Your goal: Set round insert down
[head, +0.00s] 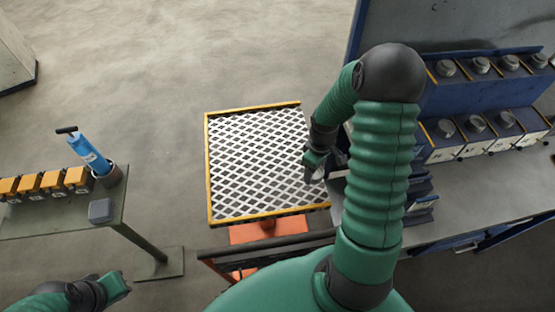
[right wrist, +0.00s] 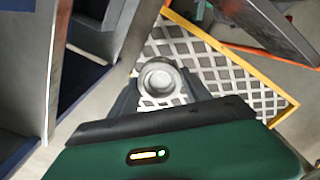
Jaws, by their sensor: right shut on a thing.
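My right gripper (head: 314,172) is at the right edge of a white lattice-topped platform (head: 208,165) with a yellow rim. It is shut on the round insert (head: 319,174), a small silver disc mostly hidden by the hand in the head view. In the right wrist view the insert (right wrist: 158,78) shows clearly as a metal ring with a dished middle, between the two dark fingers (right wrist: 160,92). The lattice (right wrist: 215,70) shows behind it; I cannot tell whether they touch. My left gripper (head: 118,287) is low at the left, its jaws unclear.
A blue rack (head: 470,100) at right carries several round metal pieces (head: 445,68) in two rows. A bench (head: 50,222) at left holds yellow-topped blocks (head: 52,180), a blue tool (head: 90,155) in a cup and a grey box (head: 100,210). The lattice looks clear.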

